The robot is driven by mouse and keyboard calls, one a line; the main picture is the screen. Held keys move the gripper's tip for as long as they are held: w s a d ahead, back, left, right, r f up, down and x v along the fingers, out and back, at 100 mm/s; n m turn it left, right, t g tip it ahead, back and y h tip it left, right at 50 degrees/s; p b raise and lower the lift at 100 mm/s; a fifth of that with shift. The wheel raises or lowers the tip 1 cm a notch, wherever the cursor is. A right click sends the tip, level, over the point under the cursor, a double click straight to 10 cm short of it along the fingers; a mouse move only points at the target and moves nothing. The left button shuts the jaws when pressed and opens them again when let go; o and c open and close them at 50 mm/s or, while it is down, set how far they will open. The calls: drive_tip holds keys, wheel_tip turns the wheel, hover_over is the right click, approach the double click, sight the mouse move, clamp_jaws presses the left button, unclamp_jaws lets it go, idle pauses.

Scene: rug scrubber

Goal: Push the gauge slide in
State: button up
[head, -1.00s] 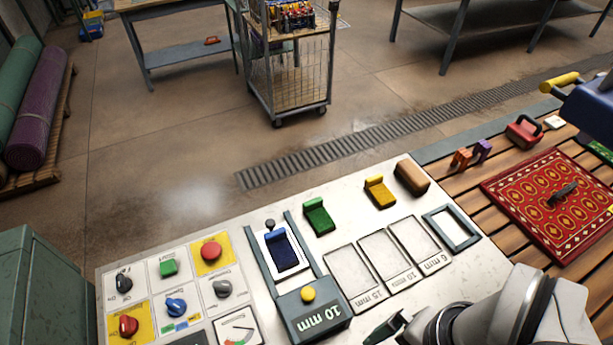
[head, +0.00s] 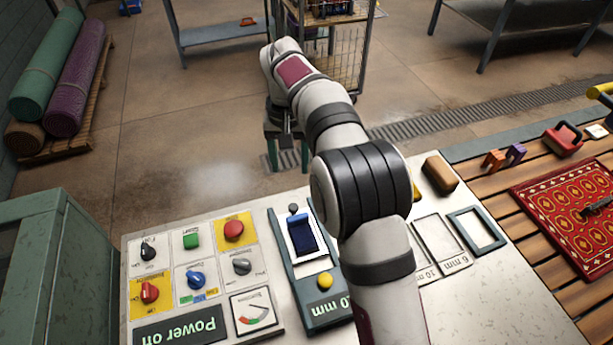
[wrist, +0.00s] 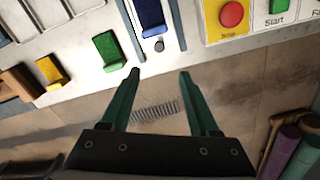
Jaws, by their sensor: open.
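The gauge slide is a pale plate (head: 312,266) between two dark rails on the panel. A blue gauge block (head: 302,236) sits on it, and a small dark knob (head: 293,208) is at its far end. The knob (wrist: 159,45) also shows in the wrist view, below the blue block (wrist: 150,14). A dark housing with a yellow button (head: 325,281) is at the near end; its label is partly hidden by my arm. My gripper (head: 288,168) is open and empty beyond the panel's far edge. In the wrist view its fingertips (wrist: 158,74) are apart, either side of the knob's line, not touching it.
A green block (wrist: 106,47), a yellow block (wrist: 50,69) and a wooden block (head: 440,174) stand beside the slide. Control knobs and buttons (head: 195,278) fill the panel's left. A red rug (head: 575,215) lies on slats at right. Open floor (head: 180,175) lies beyond the panel.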

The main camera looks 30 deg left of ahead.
sight(293, 206)
wheel_tip(293, 206, down, 15)
drive_tip(key=shift+d+r, duration=0.1)
clamp_jaws()
idle(0.4)
idle(1.0)
